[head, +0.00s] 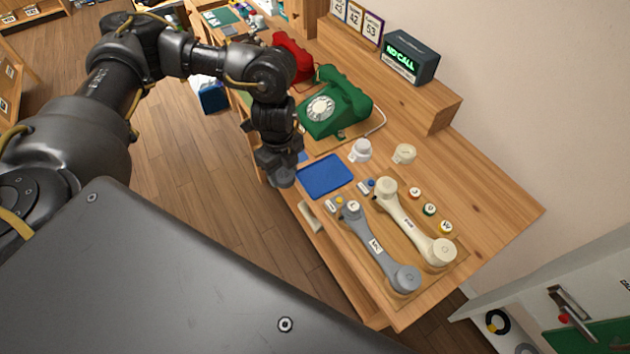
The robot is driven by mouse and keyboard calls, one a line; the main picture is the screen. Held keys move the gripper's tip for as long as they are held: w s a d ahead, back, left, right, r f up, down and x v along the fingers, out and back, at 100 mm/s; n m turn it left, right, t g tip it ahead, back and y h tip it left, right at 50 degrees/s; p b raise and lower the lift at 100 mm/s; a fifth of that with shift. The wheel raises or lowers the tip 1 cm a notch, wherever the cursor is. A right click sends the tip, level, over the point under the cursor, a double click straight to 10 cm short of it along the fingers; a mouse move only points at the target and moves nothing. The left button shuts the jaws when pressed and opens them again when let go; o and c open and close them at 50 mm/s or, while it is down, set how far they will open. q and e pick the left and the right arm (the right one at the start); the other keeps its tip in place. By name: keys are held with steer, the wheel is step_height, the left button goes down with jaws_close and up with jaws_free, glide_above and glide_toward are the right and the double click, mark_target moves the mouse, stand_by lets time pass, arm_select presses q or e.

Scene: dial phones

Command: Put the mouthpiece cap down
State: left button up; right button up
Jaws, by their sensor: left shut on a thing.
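My left gripper (277,163) points down at the front edge of the wooden bench, just left of the blue mat (326,177). It is shut on a small grey round piece (285,179), which looks like the mouthpiece cap; the fingers hide part of it. The piece appears to be held up, but its height above the bench is hard to tell. A grey handset (376,248) and a cream handset (412,221) lie side by side on a wooden board. A white cap (360,150) and a cream cap (404,153) stand behind the mat. My right gripper is out of view.
A green dial phone (337,103) stands behind the mat, with a red phone (292,55) beyond it. Small coloured discs (429,209) lie right of the handsets. A "NO CALL" display (409,58) sits on the raised shelf. The blue mat is bare.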

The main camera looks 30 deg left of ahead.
arm_select(q)
steer(key=a+r+m, duration=0.2)
steer(key=a+m, duration=0.4)
steer(key=m, duration=0.8)
steer(key=shift+a+r, duration=0.35)
steer(key=shift+r, duration=0.05)
steer(key=p, duration=0.1)
glide_above(315, 181)
steer(key=f, duration=0.9)
steer(key=shift+s+a+f, duration=0.15)
steer(key=shift+s+f, duration=0.05)
steer(key=shift+f, duration=0.05)
steer(key=shift+d+f, duration=0.2)
steer(key=shift+f, duration=0.1)
step_height(315, 181, down, 2)
steer(key=shift+f+b, duration=0.25)
steer(key=shift+b, duration=0.1)
steer(key=shift+w+a+f, duration=0.1)
steer(key=shift+w+f, duration=0.05)
steer(key=shift+f, duration=0.1)
